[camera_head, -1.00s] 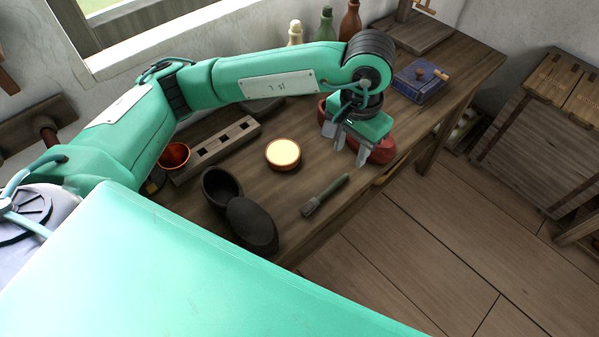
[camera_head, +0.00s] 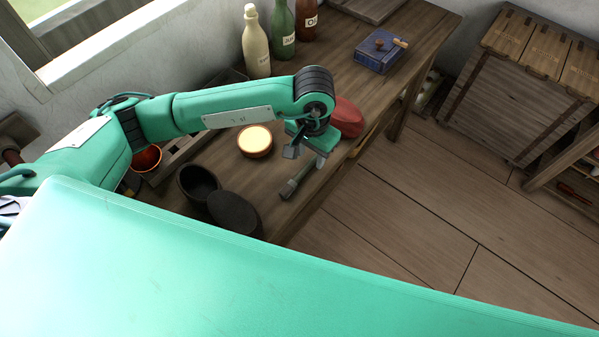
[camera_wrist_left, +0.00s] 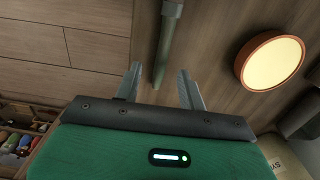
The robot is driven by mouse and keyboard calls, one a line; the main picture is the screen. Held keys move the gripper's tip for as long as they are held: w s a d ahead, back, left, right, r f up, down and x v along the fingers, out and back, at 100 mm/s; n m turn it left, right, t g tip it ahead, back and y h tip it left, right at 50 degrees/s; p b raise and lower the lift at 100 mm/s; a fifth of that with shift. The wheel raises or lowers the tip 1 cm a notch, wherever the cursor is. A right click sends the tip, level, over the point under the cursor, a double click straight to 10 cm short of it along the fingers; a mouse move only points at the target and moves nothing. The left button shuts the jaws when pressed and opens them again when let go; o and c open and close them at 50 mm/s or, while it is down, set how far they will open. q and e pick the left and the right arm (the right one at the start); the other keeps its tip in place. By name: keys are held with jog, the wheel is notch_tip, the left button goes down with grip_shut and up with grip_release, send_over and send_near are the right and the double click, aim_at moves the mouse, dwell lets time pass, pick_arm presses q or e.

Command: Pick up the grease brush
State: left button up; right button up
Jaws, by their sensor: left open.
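The grease brush (camera_head: 290,188) lies on the workbench near its front edge, bristle end toward the lower left in the head view. Its green handle (camera_wrist_left: 170,35) shows in the left wrist view, pointing down between the fingers. My left gripper (camera_head: 306,157) is open over the handle end, fingers pointing down. In the left wrist view the two fingertips (camera_wrist_left: 160,70) stand either side of the handle's line, with nothing gripped. The height gap to the handle is hard to judge. The bristles are out of the wrist view. My right gripper is not in view.
A round pot with pale contents (camera_head: 255,140) stands left of the gripper. A dark pot (camera_head: 197,182) and dark oval object (camera_head: 234,213) sit left of the brush. A red object (camera_head: 347,117) lies behind the gripper. Bottles (camera_head: 282,35) and a blue book-like object (camera_head: 380,54) stand farther back.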

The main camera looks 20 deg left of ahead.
aim_at(309, 164)
pick_arm(q)
notch_tip(309, 164, down, 2)
jog(key=shift+a+f, duration=0.1)
jog(key=shift+a, duration=0.05)
jog(key=shift+f, duration=0.45)
grip_shut()
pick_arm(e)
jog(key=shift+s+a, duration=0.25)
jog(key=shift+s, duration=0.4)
pick_arm(q)
jog(key=shift+r, duration=0.1)
